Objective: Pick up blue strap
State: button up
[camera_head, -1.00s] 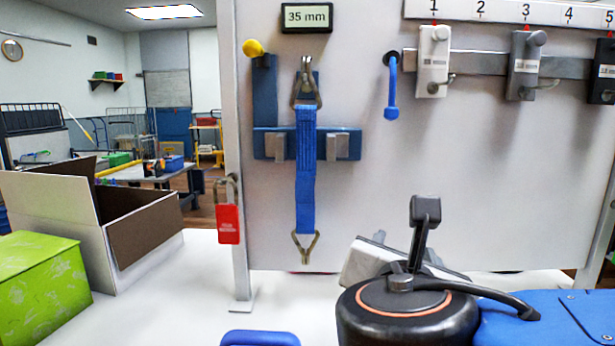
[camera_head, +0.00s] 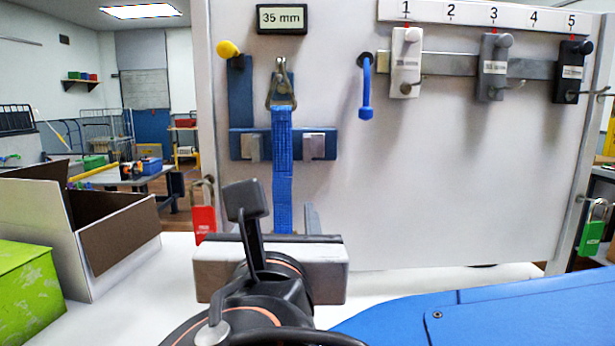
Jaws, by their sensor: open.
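The blue strap (camera_head: 283,160) hangs flat and vertical on the white wall panel. Its metal end fitting (camera_head: 281,92) is at a hook at the top, below the "35 mm" display. The strap's lower part and bottom fitting are hidden behind my gripper (camera_head: 281,222). My gripper is open, in front of the strap's lower part. One grey finger shows just right of the strap; the other is hidden behind a dark bracket on my arm. I cannot tell the depth gap between the fingers and the strap.
A blue plate with two metal blocks (camera_head: 313,147) flanks the strap. A blue-handled hook (camera_head: 366,90) and a rail with numbered holders (camera_head: 405,62) are to the right. A red padlock tag (camera_head: 203,213) hangs left. An open box (camera_head: 110,240) stands on the table.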

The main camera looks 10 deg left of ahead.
send_near(282, 187)
jog(key=w, duration=0.4)
jog(key=shift+a+x, duration=0.2)
jog(key=shift+x, duration=1.45)
jog(key=shift+a+x, duration=0.2)
jog(key=shift+x, duration=1.45)
jog(key=shift+s, duration=0.1)
grip_shut()
